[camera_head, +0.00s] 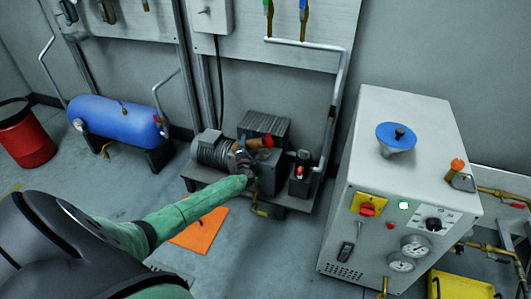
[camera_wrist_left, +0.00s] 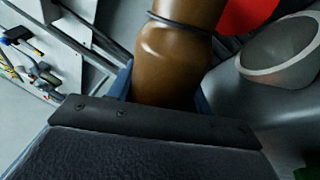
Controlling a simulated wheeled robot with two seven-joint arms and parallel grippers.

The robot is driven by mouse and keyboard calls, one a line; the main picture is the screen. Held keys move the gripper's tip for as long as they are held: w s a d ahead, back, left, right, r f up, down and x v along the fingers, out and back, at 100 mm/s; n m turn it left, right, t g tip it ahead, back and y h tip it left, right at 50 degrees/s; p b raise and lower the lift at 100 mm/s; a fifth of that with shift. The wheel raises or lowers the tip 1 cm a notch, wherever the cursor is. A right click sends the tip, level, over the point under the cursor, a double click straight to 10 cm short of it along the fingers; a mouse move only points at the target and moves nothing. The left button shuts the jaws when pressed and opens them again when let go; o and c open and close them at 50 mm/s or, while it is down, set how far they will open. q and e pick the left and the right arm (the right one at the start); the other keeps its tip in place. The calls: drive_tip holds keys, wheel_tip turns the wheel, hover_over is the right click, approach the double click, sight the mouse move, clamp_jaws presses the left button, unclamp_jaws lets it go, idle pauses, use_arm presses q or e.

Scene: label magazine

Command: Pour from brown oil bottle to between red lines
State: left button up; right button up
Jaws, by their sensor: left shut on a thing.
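The brown oil bottle (camera_wrist_left: 175,55) fills the middle of the left wrist view. My left gripper (camera_head: 245,164) is shut around it. In the head view the bottle (camera_head: 251,144) is small, tilted well over towards the right above the motor and compressor unit (camera_head: 215,152). An orange-red part (camera_head: 267,141) shows at its right end. In the left wrist view a grey round-mouthed funnel or cup (camera_wrist_left: 285,52) is to the right of the bottle, with a red surface (camera_wrist_left: 246,12) above it. No red lines or oil level can be made out. My right gripper is not in view.
A white cabinet (camera_head: 385,160) with gauges stands right, carrying a blue funnel-like piece (camera_head: 396,138). A blue tank (camera_head: 118,120) and red bin (camera_head: 25,138) are left. An orange mat (camera_head: 200,232) lies on the floor. A pipe (camera_head: 338,95) rises behind the unit.

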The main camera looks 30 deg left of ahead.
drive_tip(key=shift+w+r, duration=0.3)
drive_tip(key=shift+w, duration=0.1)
use_arm(q)
drive_tip(key=shift+m, duration=0.3)
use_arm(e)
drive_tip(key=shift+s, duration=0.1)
use_arm(q)
drive_tip(key=shift+p, duration=0.35)
drive_tip(key=shift+r+m+p, duration=0.2)
drive_tip(key=shift+m+p, duration=0.25)
drive_tip(key=shift+m, duration=0.05)
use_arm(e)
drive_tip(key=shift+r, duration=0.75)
